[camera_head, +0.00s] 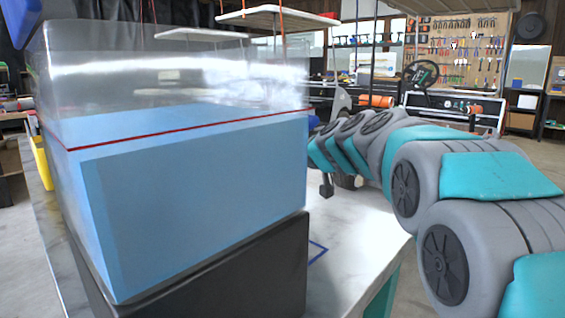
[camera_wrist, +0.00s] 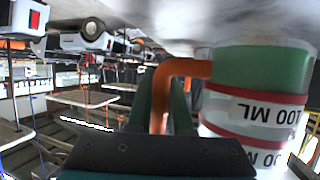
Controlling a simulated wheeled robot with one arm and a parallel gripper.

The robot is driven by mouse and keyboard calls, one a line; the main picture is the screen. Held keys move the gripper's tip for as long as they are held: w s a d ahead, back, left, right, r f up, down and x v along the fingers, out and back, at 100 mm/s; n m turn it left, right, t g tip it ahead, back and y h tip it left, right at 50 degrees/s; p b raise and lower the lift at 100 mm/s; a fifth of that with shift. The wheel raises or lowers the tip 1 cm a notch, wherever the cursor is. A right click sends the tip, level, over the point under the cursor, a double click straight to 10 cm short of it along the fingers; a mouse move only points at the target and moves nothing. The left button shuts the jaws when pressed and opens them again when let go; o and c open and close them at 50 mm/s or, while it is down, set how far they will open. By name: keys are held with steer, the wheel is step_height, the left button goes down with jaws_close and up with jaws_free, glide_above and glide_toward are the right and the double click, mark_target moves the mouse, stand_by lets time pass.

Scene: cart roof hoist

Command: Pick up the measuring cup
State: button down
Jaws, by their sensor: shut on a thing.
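The measuring cup (camera_wrist: 250,68) fills the right of the wrist view. It has a green band, red stripes, a pale label reading "100 ML" upside down in the picture, and an orange handle (camera_wrist: 190,67). My gripper (camera_wrist: 165,100) is shut on the orange handle, with its dark green fingers on either side of it. In the head view my arm reaches away behind the large clear tank; I cannot make out the cup or the fingertips there.
The clear tank (camera_head: 190,190) of blue water with a red line stands on a black base (camera_head: 215,280) on a pale table (camera_head: 365,245). A blue outline (camera_head: 318,250) marks the tabletop. A platform (camera_head: 277,19) hangs on cords above. A yellow object (camera_head: 42,165) is at left.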

steer(key=s+d, duration=0.1)
steer(key=s, duration=0.2)
steer(key=s+d, duration=0.1)
steer(key=s, duration=0.3)
steer(key=s+d+r+b, duration=0.1)
steer(key=s, duration=0.2)
steer(key=shift+s+d, duration=0.1)
steer(key=shift+s, duration=0.3)
steer(key=shift+d+r, duration=0.1)
